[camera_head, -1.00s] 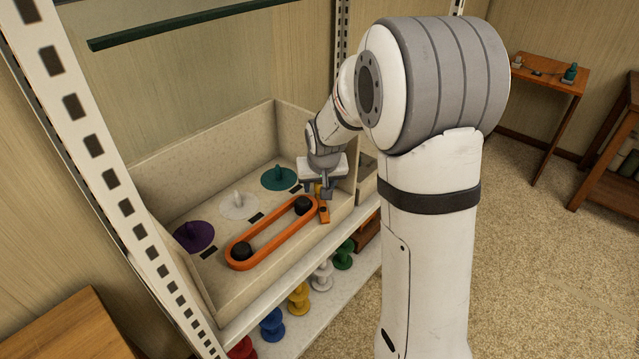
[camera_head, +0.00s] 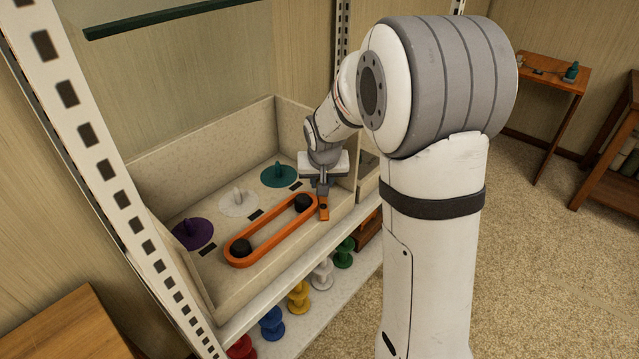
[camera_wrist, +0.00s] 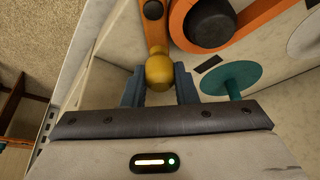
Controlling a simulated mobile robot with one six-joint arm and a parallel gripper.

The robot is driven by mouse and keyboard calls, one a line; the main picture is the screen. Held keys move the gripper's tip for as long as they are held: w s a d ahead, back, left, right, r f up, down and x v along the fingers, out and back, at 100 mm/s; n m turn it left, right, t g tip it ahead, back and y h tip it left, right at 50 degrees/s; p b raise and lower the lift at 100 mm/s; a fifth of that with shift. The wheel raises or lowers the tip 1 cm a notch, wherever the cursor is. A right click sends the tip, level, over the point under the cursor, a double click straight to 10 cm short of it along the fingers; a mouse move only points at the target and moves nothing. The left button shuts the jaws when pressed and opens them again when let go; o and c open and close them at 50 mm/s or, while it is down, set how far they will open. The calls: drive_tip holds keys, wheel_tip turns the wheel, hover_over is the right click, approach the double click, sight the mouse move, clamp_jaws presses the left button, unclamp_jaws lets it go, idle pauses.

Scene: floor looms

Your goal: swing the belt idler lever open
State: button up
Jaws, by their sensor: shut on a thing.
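The belt idler lever (camera_head: 323,213) is a small orange arm beside the right end of the orange belt loop (camera_head: 262,238). In the wrist view its yellow knob (camera_wrist: 158,72) sits between the two blue-grey fingers of my gripper (camera_wrist: 158,84), which is shut on it. A dark round pivot (camera_wrist: 153,10) shows beyond the knob. In the head view my gripper (camera_head: 322,186) reaches down at the lever and hides the knob. The belt runs around two black pulleys, one at its left end (camera_head: 240,248) and one at its right end (camera_head: 302,203).
The pale bin's back and side walls enclose the mechanism. Purple (camera_head: 192,234), white (camera_head: 239,204) and teal (camera_head: 279,175) discs lie behind the belt. Several coloured spools stand on the shelf below. A perforated upright (camera_head: 98,150) stands at left.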

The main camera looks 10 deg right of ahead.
drive_tip(key=m+b, duration=0.1)
drive_tip(key=d+m+h+b, duration=0.1)
drive_tip(key=b, duration=0.1)
drive_tip(key=m+b, duration=0.2)
drive_tip(key=shift+s+d+f+h, duration=0.3)
drive_tip(key=shift+f, duration=0.1)
drive_tip(key=m+b, duration=0.1)
drive_tip(key=m+g+b, duration=0.1)
drive_tip(key=shift+s+d+r+h+b, duration=0.1)
drive_tip(key=shift+s+d+h+b, duration=0.25)
drive_tip(key=shift+d+h+b, duration=0.05)
drive_tip(key=shift+s+d+r+m+g+h+b, duration=0.1)
drive_tip(key=shift+s+d+m+g+h+b, duration=0.1)
drive_tip(key=shift+m+b, duration=0.4)
drive_tip(key=shift+s+d+r+m+g+h+b, duration=0.1)
drive_tip(key=shift+s+d+m+g+b, duration=0.15)
drive_tip(key=shift+m, duration=0.65)
drive_tip(key=o, duration=1)
drive_tip(key=shift+r, duration=0.1)
drive_tip(key=p+v, duration=0.1)
drive_tip(key=v, duration=0.6)
drive_tip(key=shift+s+a+r, duration=0.15)
drive_tip(key=shift+a+r, duration=0.05)
drive_tip(key=shift+r, duration=0.1)
